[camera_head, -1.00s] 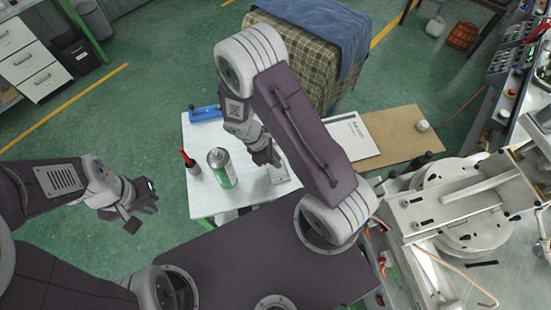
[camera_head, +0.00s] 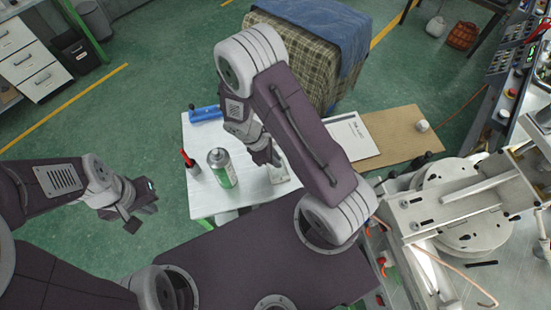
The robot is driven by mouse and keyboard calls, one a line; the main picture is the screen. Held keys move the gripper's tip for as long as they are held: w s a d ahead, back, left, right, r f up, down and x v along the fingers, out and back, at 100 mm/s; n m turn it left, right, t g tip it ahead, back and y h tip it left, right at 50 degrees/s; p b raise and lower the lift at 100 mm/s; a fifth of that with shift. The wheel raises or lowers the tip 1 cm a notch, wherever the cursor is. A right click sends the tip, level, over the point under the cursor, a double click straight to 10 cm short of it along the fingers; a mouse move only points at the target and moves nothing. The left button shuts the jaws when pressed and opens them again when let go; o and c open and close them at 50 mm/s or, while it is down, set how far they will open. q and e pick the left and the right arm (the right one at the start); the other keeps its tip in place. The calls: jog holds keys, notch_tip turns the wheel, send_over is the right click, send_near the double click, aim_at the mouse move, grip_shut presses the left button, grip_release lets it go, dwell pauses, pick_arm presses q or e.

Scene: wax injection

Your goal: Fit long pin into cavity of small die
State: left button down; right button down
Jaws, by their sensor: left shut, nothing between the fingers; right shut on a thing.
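The small die (camera_head: 281,173) is a light metal block on the white table, just below and right of my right gripper. My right gripper (camera_head: 273,163) is shut at the die. The long pin is too small to make out; I cannot tell whether it is in the fingers or in the die's cavity, which is also not visible. My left gripper (camera_head: 136,218) is shut and empty, over the green floor left of the table.
On the white table (camera_head: 206,133) stand a green and white spray can (camera_head: 222,168), a red-handled tool (camera_head: 187,158) and a blue object (camera_head: 205,114). A paper (camera_head: 352,136) and a brown board (camera_head: 398,138) lie to the right. A metal machine (camera_head: 460,212) stands further right.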

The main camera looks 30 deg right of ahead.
jog(key=shift+f+b, duration=0.8)
jog(key=shift+f, duration=0.2)
jog(key=c, duration=1.4)
grip_release()
jog(key=shift+o, duration=0.2)
jog(key=v, duration=0.9)
